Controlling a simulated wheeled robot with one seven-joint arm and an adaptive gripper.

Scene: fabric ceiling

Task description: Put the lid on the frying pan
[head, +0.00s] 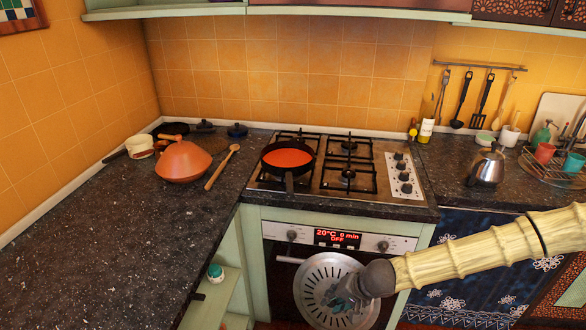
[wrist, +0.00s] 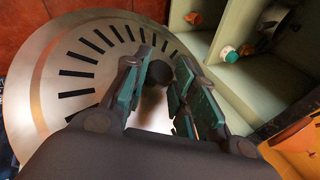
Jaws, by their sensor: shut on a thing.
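The frying pan (head: 289,156) is dark with an orange-red inside and sits on the left front part of the gas hob, its handle pointing toward me. The lid (head: 322,282) is a round silver disc with dark slots. It is in front of the oven door, below the counter edge and apart from the pan. My gripper (head: 350,292) is at the lid's middle. In the wrist view my gripper (wrist: 160,90) is shut on the lid's dark knob (wrist: 159,73), with the slotted lid (wrist: 40,100) beyond the fingers.
The gas hob (head: 330,190) has a free burner area right of the pan. A terracotta pot (head: 183,162) and a wooden spoon (head: 222,168) lie on the left counter. A kettle (head: 488,165) and dish rack (head: 556,168) stand right. Open shelves (head: 215,290) are left of the oven.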

